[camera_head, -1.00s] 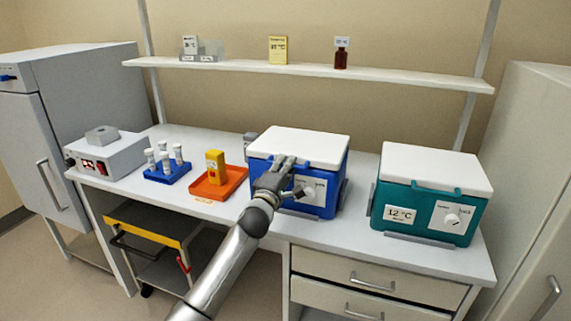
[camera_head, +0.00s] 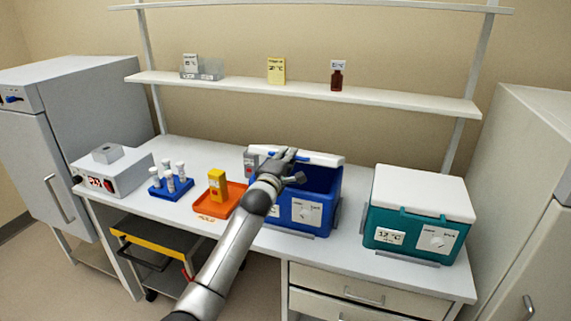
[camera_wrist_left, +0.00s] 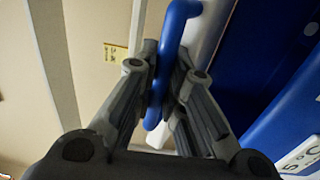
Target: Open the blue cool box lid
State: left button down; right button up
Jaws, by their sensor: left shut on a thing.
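The blue cool box (camera_head: 325,185) stands on the bench right of the orange tray. Its white lid (camera_head: 322,159) is raised, and the dark blue inside shows below it. My left gripper (camera_head: 283,157) is at the lid's front edge, shut on the blue lid handle. In the left wrist view the handle (camera_wrist_left: 175,45) runs between the two fingers (camera_wrist_left: 160,95), with the box's blue wall (camera_wrist_left: 285,115) to the right. My arm hides the box's left front. My right gripper is in neither view.
A closed teal cool box (camera_head: 410,228) stands to the right. An orange tray (camera_head: 232,205) with a yellow device (camera_head: 217,184) and a blue tube rack (camera_head: 172,190) are on the left. A shelf (camera_head: 300,90) runs above the bench.

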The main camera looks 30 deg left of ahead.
pick_arm(q)
jog(key=w+r, duration=0.2)
jog(key=r, duration=0.1)
jog(key=w+a+r+p, duration=0.1)
jog(key=r, duration=0.1)
jog(key=shift+w+r, duration=0.15)
jog(key=shift+w, duration=0.1)
jog(key=c, duration=1.8)
grip_release()
jog(key=shift+o, duration=0.2)
jog(key=shift+d, duration=0.1)
jog(key=shift+s, duration=0.1)
jog(key=shift+s+d, duration=0.15)
jog(key=shift+s, duration=0.25)
jog(key=v, duration=1.1)
